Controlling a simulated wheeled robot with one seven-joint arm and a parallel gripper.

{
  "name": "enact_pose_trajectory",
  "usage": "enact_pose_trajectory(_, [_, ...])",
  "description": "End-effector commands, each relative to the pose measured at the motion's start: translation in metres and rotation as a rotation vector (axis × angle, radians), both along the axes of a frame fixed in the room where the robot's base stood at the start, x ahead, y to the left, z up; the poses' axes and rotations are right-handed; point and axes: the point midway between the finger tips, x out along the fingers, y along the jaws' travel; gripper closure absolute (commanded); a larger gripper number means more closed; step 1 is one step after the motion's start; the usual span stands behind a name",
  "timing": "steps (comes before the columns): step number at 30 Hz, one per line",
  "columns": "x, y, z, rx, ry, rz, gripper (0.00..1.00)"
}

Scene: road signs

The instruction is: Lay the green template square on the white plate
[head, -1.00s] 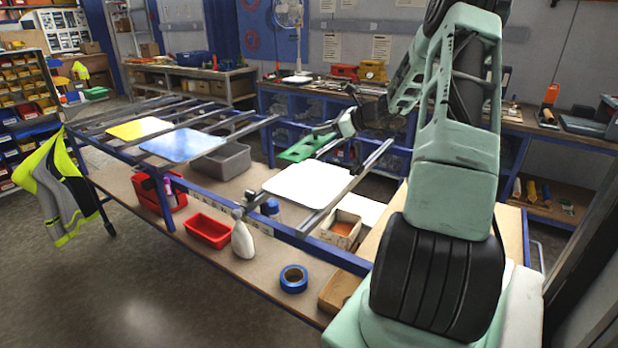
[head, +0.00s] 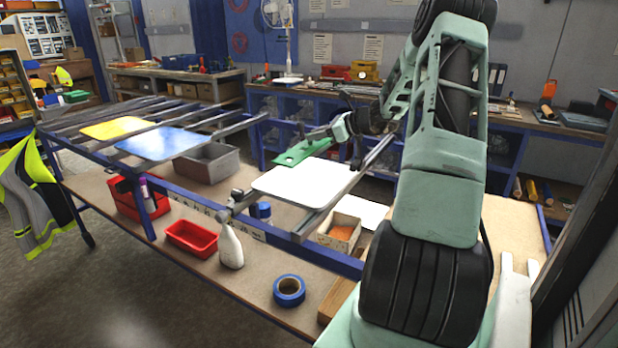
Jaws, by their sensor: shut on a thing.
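The green template square (head: 301,152) is a flat green piece with a hole in it. My gripper (head: 329,136) is shut on its right edge and holds it out to the left. The white plate (head: 304,182) lies on the grey rails of the blue frame. In the picture the template shows just behind the plate's far edge. I cannot tell its exact height over the plate. The tips of my gripper are small and partly hidden by the template.
A blue plate (head: 166,143) and a yellow plate (head: 117,128) lie on the rails to the left. Below are a grey bin (head: 206,163), a red tray (head: 191,238), a white spray bottle (head: 230,246), blue tape (head: 289,290) and an open box (head: 339,231).

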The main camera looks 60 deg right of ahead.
Motion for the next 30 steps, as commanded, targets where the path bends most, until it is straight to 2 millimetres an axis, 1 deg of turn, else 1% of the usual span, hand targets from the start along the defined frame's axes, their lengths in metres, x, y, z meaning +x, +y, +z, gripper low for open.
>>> enact_pose_trajectory(1, [0.0, 0.0, -0.01, 0.008, 0.002, -0.001, 1.0])
enact_pose_trajectory(6, [0.0, 0.001, -0.039, 0.007, 0.001, -0.001, 1.0])
enact_pose_trajectory(9, [0.0, 0.0, -0.05, 0.005, 0.0, -0.001, 1.0])
enact_pose_trajectory(14, [0.0, 0.0, -0.062, 0.006, 0.001, -0.001, 1.0])
enact_pose_trajectory(19, [0.0, 0.001, -0.086, 0.007, 0.001, -0.001, 1.0])
enact_pose_trajectory(22, [0.0, 0.0, -0.092, 0.003, 0.0, 0.0, 1.0])
enact_pose_trajectory(27, [0.0, 0.0, -0.092, 0.002, 0.0, -0.001, 1.0])
enact_pose_trajectory(28, [0.0, 0.0, -0.092, 0.002, 0.0, -0.001, 0.72])
enact_pose_trajectory(30, [0.0, 0.0, -0.092, 0.002, 0.0, -0.001, 0.56])
